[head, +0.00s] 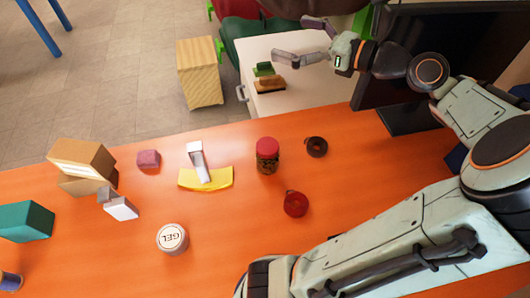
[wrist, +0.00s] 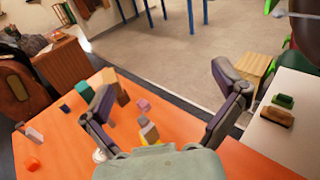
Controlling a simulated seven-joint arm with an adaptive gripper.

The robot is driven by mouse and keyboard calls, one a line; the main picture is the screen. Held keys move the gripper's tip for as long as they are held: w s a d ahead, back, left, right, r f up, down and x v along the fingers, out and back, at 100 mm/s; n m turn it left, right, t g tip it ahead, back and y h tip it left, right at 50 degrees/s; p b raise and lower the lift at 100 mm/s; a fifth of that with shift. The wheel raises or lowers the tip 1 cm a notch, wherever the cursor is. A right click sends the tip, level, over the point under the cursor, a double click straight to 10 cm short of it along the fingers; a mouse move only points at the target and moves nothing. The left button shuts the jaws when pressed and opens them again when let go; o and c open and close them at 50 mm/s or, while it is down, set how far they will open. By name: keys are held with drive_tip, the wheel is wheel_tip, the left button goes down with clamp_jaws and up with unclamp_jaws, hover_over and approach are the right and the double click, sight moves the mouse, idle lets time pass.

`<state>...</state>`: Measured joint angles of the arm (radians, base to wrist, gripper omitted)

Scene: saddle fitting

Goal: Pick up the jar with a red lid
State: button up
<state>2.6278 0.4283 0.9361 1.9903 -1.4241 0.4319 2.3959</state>
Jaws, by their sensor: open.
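The jar with a red lid (head: 267,155) stands upright on the orange table near its far edge in the head view. Its body is dark. My gripper (head: 303,38) is open and empty, raised beyond the table's far edge, above and to the right of the jar and apart from it. In the wrist view my gripper (wrist: 165,95) shows its two fingers spread wide. I cannot make out the jar in the wrist view.
Near the jar are a dark tape roll (head: 316,147), a red roll (head: 295,204), a yellow piece (head: 206,178) and a white GEL tub (head: 172,239). Boxes (head: 82,162) stand at the left. A white cabinet (head: 310,90) is behind the table.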

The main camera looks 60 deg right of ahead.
sight(276, 153)
drive_tip(key=shift+m+t+h, duration=0.5)
drive_tip(key=shift+m+h, duration=0.1)
drive_tip(key=shift+m, duration=0.1)
drive_tip(key=f, duration=1.1)
drive_tip(key=s+f, duration=0.1)
drive_tip(key=f, duration=1)
drive_tip(key=s+f, duration=0.1)
drive_tip(key=f, duration=1)
drive_tip(key=shift+s+d+f, duration=0.1)
drive_tip(key=shift+d+f, duration=0.15)
drive_tip(key=shift+f, duration=0.45)
drive_tip(key=w, duration=0.6)
drive_tip(key=shift+w+d, duration=0.25)
drive_tip(key=shift+w, duration=0.15)
drive_tip(key=c, duration=1.3)
